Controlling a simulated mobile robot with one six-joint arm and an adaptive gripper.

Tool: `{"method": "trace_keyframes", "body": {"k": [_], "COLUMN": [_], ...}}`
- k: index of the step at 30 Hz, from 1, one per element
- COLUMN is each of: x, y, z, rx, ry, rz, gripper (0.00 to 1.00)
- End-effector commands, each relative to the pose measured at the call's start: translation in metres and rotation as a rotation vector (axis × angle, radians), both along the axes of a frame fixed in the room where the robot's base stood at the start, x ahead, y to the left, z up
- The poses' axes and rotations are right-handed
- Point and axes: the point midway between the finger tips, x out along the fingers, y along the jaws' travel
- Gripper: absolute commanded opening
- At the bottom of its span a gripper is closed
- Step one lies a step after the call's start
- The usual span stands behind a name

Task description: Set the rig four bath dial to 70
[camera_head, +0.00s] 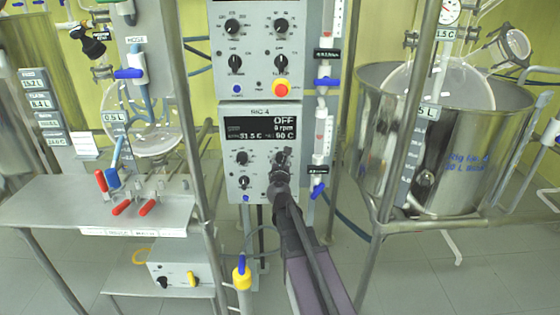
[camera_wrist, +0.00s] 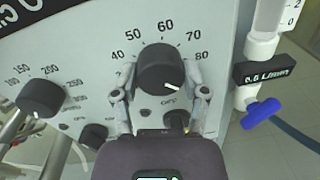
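The rig four panel (camera_head: 262,130) is a white box marked RIG 4, with a dark display (camera_head: 261,129) reading OFF, 0 rpm, 31.5 C and what looks like 90 C. The bath dial (camera_wrist: 160,70) is a round black knob with a scale of 40 to 80 showing around its top. Its white mark points to the lower right, past the 80. My gripper (camera_wrist: 162,80) has one finger on each side of this knob, spread apart; I cannot tell whether they touch it.
Another black knob (camera_wrist: 40,96) lies left of the bath dial. A blue-handled valve (camera_wrist: 262,112) stands close on the right. Metal frame posts (camera_head: 190,110) flank the panel, and a steel bath (camera_head: 455,185) stands to the right.

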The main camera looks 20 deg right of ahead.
Motion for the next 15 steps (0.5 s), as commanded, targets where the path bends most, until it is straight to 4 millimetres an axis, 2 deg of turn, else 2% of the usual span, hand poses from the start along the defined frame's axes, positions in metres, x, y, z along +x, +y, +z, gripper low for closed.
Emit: {"method": "trace_keyframes", "body": {"k": [15], "x": [0.0012], "y": [0.0003], "z": [-0.0001], "rx": [-0.059], "ry": [0.019], "rz": [0.001], "gripper": [0.1]}}
